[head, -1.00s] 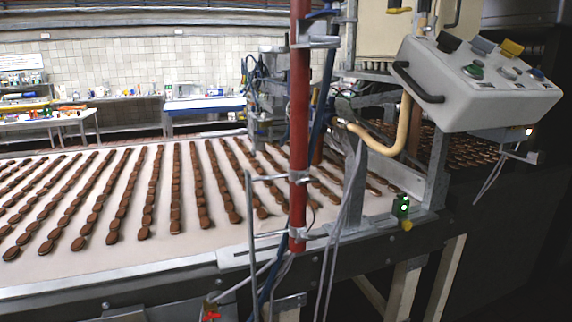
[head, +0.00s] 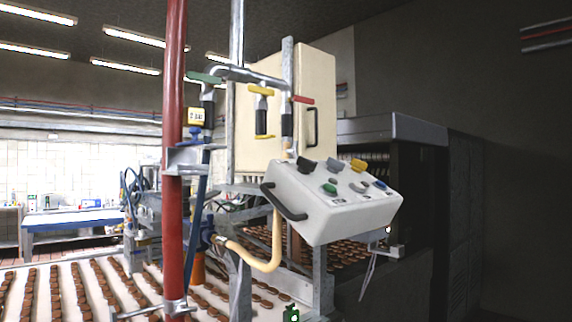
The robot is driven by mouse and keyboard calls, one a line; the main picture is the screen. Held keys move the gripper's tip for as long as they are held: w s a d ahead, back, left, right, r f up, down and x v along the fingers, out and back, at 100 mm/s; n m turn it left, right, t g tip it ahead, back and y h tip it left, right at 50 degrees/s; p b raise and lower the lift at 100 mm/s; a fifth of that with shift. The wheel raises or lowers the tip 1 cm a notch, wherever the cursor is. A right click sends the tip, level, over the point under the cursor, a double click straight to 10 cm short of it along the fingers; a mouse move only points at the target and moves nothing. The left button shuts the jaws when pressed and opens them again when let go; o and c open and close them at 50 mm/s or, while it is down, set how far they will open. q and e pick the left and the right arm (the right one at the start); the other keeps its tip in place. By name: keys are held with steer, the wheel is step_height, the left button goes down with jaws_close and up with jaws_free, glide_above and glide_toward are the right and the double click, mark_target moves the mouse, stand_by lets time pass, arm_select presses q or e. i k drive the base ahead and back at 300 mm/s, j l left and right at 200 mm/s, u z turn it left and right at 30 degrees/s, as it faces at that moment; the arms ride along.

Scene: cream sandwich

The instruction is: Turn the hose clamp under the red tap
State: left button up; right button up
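The red tap handle (head: 304,100) sits at the right end of a grey horizontal pipe (head: 250,75), at the upper middle. A black sleeve (head: 287,122) hangs below it. A pale hose shows under the sleeve and runs down behind the control box. The hose clamp is too small to make out clearly. A yellow tap handle (head: 261,91) and a green tap handle (head: 203,78) are on the same pipe, to the left. Neither of my grippers is in view.
A thick red post (head: 174,150) stands left of the taps. A white control box (head: 335,205) with knobs and a black handle juts out below them. A cream cabinet (head: 318,75) is behind. The conveyor (head: 40,270) carries rows of brown biscuits at lower left.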

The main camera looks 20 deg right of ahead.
mark_target(293, 151)
steer(key=l+z, duration=0.1)
steer(key=z, duration=0.3)
steer(key=i+l+z, duration=0.1)
steer(key=z, duration=0.3)
steer(key=l+z, duration=0.1)
steer(key=z, duration=0.25)
steer(key=i+z, duration=0.1)
steer(key=z, duration=0.3)
steer(key=i+l, duration=0.15)
steer(key=i+z, duration=0.05)
steer(key=i, duration=0.05)
